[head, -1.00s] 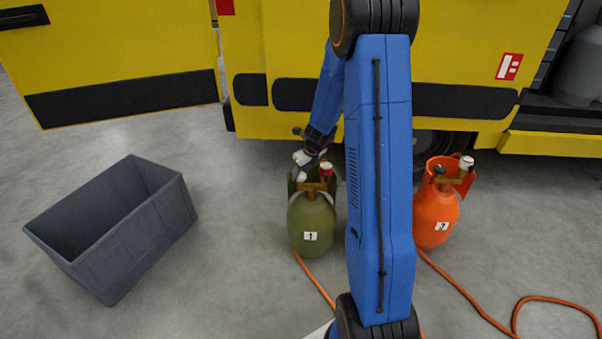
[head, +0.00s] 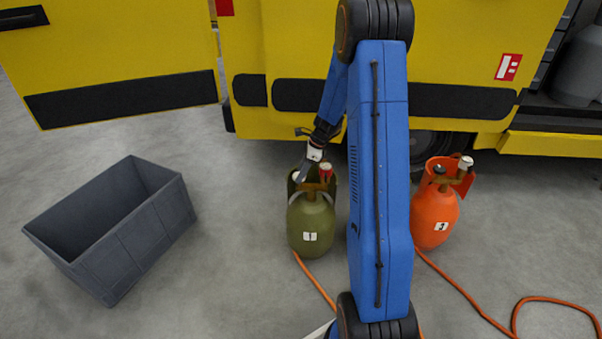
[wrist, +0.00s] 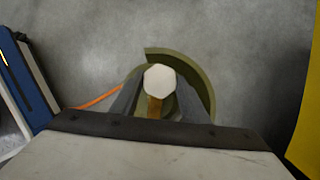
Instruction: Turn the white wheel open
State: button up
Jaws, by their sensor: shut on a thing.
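The white wheel (wrist: 159,78) is a six-sided knob on top of the olive-green cylinder (head: 311,222), which has a tag reading 1. In the wrist view the wheel lies between the two grey fingers of my gripper (wrist: 158,92), which are shut on it. In the head view my gripper (head: 303,174) reaches down to the left side of the cylinder's top, and the wheel is partly covered there. A red knob (head: 326,169) stands to its right on the same cylinder. How far the wheel is turned cannot be told.
An orange cylinder (head: 432,220) tagged 3, with its own white knob (head: 465,162), stands to the right. A grey open crate (head: 150,240) is on the left. A yellow vehicle (head: 300,50) is behind. Orange hoses (head: 465,295) lie on the floor.

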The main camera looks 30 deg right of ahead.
jog(key=n+g, duration=0.1)
jog(key=n, duration=0.2)
jog(key=n+g, duration=0.1)
jog(key=n, duration=0.2)
jog(key=shift+w+n+g+y, duration=0.2)
jog(key=shift+n+g+y, duration=0.1)
jog(key=n+g, duration=0.1)
jog(key=n, duration=0.2)
jog(key=shift+w+n, duration=0.15)
jog(key=shift+n, duration=0.15)
jog(key=n+g, duration=0.1)
jog(key=n, duration=0.2)
jog(key=shift+w+n+g+h, duration=0.1)
jog(key=shift+n+g+h, duration=0.2)
jog(key=shift+h, duration=0.1)
jog(key=n+g+h, duration=0.1)
jog(key=n, duration=0.3)
jog(key=shift+w+a, duration=0.1)
jog(key=shift+a, duration=0.05)
jog(key=shift+a+n+g+h, duration=0.1)
jog(key=shift+n+g+h, duration=0.3)
jog(key=shift+n, duration=0.95)
jog(key=shift+n+g+h, duration=0.1)
jog(key=shift+n+h, duration=0.5)
jog(key=shift+n, duration=0.75)
jog(key=o, duration=1.1)
